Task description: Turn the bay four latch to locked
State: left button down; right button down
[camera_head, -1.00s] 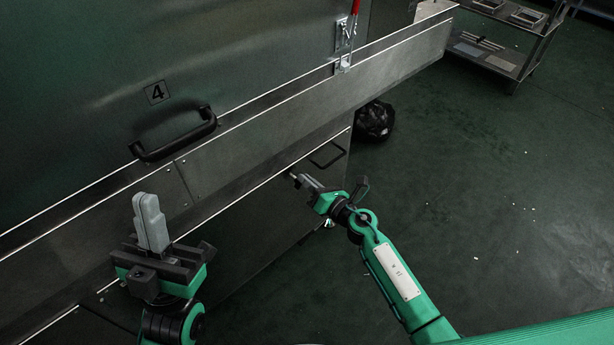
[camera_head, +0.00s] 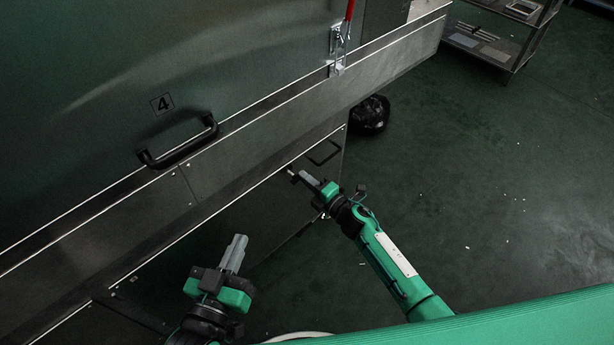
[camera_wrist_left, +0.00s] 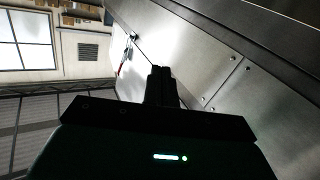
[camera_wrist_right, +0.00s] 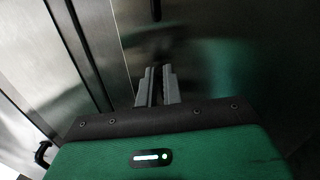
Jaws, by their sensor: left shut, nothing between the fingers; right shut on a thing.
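The bay four latch has a red handle (camera_head: 347,22) and a bright metal bracket (camera_head: 337,62) on the dryer's front. The handle points up and its top is cut off by the head view. The red handle also shows, small, in the left wrist view (camera_wrist_left: 122,62). My left gripper (camera_head: 238,242) is shut and empty, low in front of the dryer, well away from the latch. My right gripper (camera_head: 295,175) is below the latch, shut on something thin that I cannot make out.
A black bar handle (camera_head: 178,147) juts from the panel under the label. A long metal ledge (camera_head: 270,115) runs across the front. A black bag (camera_head: 370,113) lies on the floor by the dryer's end. A shelf rack (camera_head: 500,40) stands top right; the floor between is mostly clear.

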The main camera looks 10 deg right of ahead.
pick_arm(q)
jog(key=shift+s+d+f+g, duration=0.2)
jog(key=shift+s+f+g, duration=0.2)
jog(key=shift+f, duration=0.3)
jog(key=shift+s+d+f+g, duration=0.15)
jog(key=shift+s+f+g, duration=0.15)
jog(key=shift+f+g, duration=0.3)
pick_arm(e)
jog(key=shift+f+m, duration=0.15)
jog(key=shift+m, duration=0.55)
pick_arm(q)
jog(key=shift+f, duration=0.1)
pick_arm(e)
jog(key=c, duration=1.5)
grip_release()
jog(key=shift+c, duration=0.2)
jog(key=shift+s+d, duration=0.1)
